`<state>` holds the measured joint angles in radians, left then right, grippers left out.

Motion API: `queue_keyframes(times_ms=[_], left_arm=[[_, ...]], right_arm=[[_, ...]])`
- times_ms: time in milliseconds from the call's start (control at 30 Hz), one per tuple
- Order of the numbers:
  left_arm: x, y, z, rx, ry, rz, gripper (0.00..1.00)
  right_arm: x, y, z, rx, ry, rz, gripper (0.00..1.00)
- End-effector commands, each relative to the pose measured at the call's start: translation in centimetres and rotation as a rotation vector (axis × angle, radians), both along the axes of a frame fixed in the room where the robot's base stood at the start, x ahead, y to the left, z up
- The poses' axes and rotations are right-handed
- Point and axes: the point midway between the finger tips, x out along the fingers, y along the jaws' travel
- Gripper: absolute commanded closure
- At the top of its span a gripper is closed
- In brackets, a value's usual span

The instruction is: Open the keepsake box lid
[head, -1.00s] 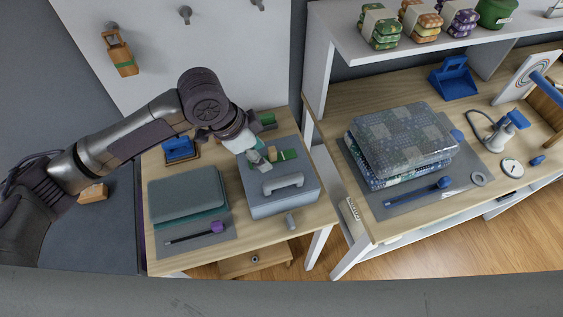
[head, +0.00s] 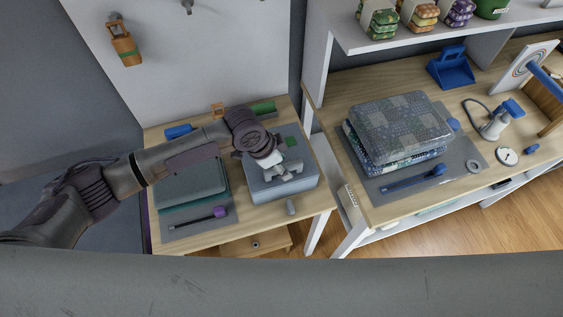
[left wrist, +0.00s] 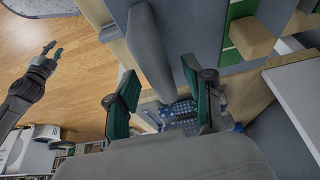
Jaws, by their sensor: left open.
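The keepsake box (head: 268,192) is a grey-blue box near the right side of the left table, its lid lying flat and shut. The lid (left wrist: 204,24) has green and pale patches (head: 291,141). A grey bar handle (head: 292,184) stands on the lid, partly hidden by my gripper. My left gripper (head: 273,168) is over the lid at the handle, pointing down, with its fingers apart. In the left wrist view, grey bar-like parts reach toward the gap between the fingers; I cannot tell whether they touch. My right gripper (left wrist: 51,49) is small and far off in the left wrist view.
The right table holds a quilt stack (head: 402,128). A wall panel rises behind.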

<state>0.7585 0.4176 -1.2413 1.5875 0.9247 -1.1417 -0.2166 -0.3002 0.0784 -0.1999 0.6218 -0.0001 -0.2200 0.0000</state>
Motion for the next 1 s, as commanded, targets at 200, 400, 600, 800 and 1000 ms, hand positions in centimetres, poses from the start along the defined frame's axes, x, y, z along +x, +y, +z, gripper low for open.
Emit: queue_keyframes(times_ms=[200, 400, 600, 800, 1000], left_arm=[[0.0, 0.0, 0.0, 0.0, 0.0, 0.0, 0.65], [0.0, 0.0, 0.0, 0.0, 0.001, 0.0, 0.98], [0.0, 0.0, 0.0, 0.0, 0.001, 0.0, 1.0], [0.0, 0.0, 0.1, -0.002, 0.005, 0.001, 1.0], [0.3, 0.1, 0.7, -0.012, 0.036, 0.002, 1.0]], right_arm=[[-0.9, -0.1, -0.1, -0.002, 0.015, 0.001, 0.73], [-0.5, -0.1, 0.0, -0.002, 0.009, 0.001, 0.73], [0.1, -0.2, 0.0, -0.002, 0.0, 0.002, 0.73], [0.1, -0.2, 0.0, -0.002, -0.001, 0.001, 0.73], [0.1, -0.2, 0.2, -0.002, -0.001, 0.001, 0.73]])
